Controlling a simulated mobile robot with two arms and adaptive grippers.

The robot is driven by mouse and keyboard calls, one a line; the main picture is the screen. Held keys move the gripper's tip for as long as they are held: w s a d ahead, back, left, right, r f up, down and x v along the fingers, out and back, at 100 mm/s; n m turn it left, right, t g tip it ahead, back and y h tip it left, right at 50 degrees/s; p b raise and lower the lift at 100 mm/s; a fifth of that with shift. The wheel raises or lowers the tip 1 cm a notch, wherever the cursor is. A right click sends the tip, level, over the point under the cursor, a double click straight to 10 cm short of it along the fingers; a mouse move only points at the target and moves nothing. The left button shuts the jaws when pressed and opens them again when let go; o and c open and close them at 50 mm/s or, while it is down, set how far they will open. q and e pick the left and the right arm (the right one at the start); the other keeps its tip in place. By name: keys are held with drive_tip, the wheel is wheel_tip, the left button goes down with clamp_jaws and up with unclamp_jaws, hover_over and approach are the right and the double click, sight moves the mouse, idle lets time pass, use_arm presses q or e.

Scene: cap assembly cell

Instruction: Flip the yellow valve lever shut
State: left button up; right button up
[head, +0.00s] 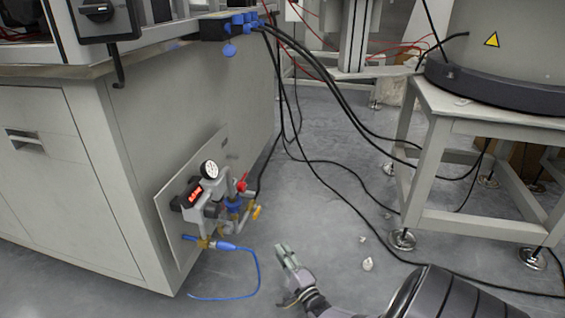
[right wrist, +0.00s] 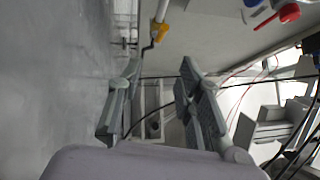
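The yellow valve lever (head: 256,212) sits low on the right side of the valve assembly, which is mounted on a panel on the cabinet's side. In the right wrist view a yellow part (right wrist: 159,30), apparently this lever, shows at the top, beyond the fingertips and apart from them. My right gripper (head: 284,252) is below and to the right of the lever in the head view. In the right wrist view its fingers (right wrist: 160,72) are spread with nothing held between them. My left gripper is not in view.
The valve panel (head: 173,232) also carries a round gauge (head: 209,169), a red digital display (head: 196,194) and a red handle (head: 241,183). A blue hose (head: 258,268) loops onto the floor. Black cables cross the floor toward a metal stand (head: 436,165). Small white scraps (head: 367,264) lie nearby.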

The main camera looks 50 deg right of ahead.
sight(256, 212)
drive_tip(key=b+x, duration=0.9)
drive_tip(key=x, duration=0.8)
drive_tip(key=shift+r+m+g+y, duration=0.3)
drive_tip(key=shift+m, duration=0.1)
drive_tip(key=shift+a, duration=0.15)
drive_tip(key=shift+c, duration=0.2)
clamp_jaws()
